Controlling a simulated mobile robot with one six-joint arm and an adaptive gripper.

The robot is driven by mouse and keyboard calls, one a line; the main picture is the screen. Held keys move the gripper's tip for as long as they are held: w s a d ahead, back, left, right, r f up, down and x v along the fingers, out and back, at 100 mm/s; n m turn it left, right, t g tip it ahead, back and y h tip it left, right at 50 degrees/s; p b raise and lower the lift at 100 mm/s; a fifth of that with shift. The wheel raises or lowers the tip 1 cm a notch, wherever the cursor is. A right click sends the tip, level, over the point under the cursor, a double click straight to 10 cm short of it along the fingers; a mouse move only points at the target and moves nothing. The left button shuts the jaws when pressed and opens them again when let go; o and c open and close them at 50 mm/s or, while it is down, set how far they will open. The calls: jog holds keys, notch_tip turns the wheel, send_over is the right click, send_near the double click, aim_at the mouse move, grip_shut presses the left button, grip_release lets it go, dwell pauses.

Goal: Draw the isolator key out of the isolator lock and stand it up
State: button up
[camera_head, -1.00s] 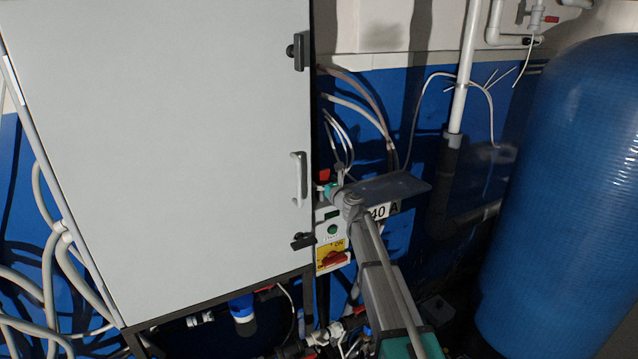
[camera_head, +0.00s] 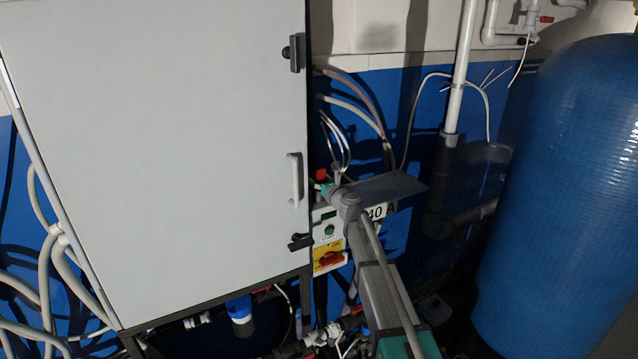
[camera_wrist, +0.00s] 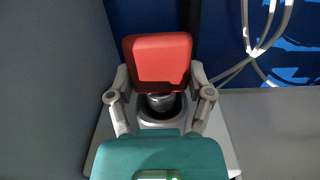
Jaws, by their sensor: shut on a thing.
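The isolator key has a red block head (camera_wrist: 158,62) and a short silver shank (camera_wrist: 160,101). In the wrist view my gripper (camera_wrist: 159,76) is shut on the red head, one finger at each side. The shank stands over the dark round opening of the isolator lock (camera_wrist: 161,120), which has a pale collar on a light grey housing. I cannot tell how deep the shank sits in it. In the head view the red head (camera_head: 321,174) shows small at the top of the grey control box (camera_head: 327,217), beside my gripper (camera_head: 326,187). My arm hides part of that box.
The large grey cabinet (camera_head: 150,150) with its white handle (camera_head: 294,180) stands close left of my gripper. A red rotary switch (camera_head: 330,259) on a yellow plate is below. Cables (camera_head: 345,105) hang behind. A blue tank (camera_head: 560,200) stands at the right.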

aim_at(320, 169)
jog(key=shift+r+p, duration=0.8)
jog(key=shift+r, duration=0.1)
dwell(0.5)
jog(key=shift+r+p, duration=2.35)
jog(key=shift+p, duration=0.05)
